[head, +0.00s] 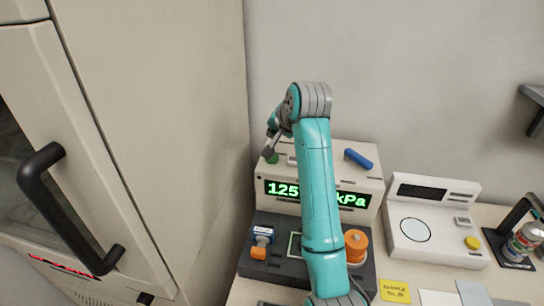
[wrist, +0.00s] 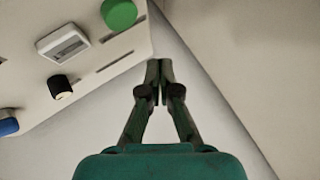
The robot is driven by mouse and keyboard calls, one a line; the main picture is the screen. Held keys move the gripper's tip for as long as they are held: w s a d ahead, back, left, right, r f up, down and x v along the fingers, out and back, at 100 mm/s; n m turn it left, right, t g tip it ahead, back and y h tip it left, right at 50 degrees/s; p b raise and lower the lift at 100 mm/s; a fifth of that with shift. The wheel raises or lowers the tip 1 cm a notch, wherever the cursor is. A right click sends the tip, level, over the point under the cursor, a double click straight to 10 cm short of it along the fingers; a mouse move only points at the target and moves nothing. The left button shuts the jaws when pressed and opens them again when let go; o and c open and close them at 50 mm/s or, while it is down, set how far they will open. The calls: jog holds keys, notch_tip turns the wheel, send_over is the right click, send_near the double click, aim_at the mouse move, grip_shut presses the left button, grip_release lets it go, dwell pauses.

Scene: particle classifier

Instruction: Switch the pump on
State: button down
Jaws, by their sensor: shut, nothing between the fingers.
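A beige box (head: 263,206) with a green readout (head: 283,193) showing "125" and "kPa" stands behind my arm; part of the readout is hidden. A round green button (head: 272,159) is on its sloped top at the left; it also shows at the top of the wrist view (wrist: 119,14). A white rocker-like switch (wrist: 63,43) and a black knob (wrist: 60,86) lie beside it. My gripper (wrist: 159,68) is shut and empty. In the head view its tips (head: 267,153) are at the green button; in the wrist view they are beside the panel edge, apart from the button.
A blue handle (head: 358,159) is on the box's right top. A dark unit (head: 258,224) with an orange knob (head: 356,246) stands in front. A white scale-like device (head: 440,247) is at the right, a tall cabinet (head: 150,110) at the left.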

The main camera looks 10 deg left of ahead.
aim_at(274, 157)
jog(key=shift+f, duration=2.35)
jog(key=shift+f, duration=0.2)
jog(key=shift+f, duration=0.25)
jog(key=shift+f, duration=0.85)
dwell(0.8)
jog(key=shift+r, duration=1.3)
jog(key=shift+r, duration=0.1)
jog(key=shift+r, duration=2.4)
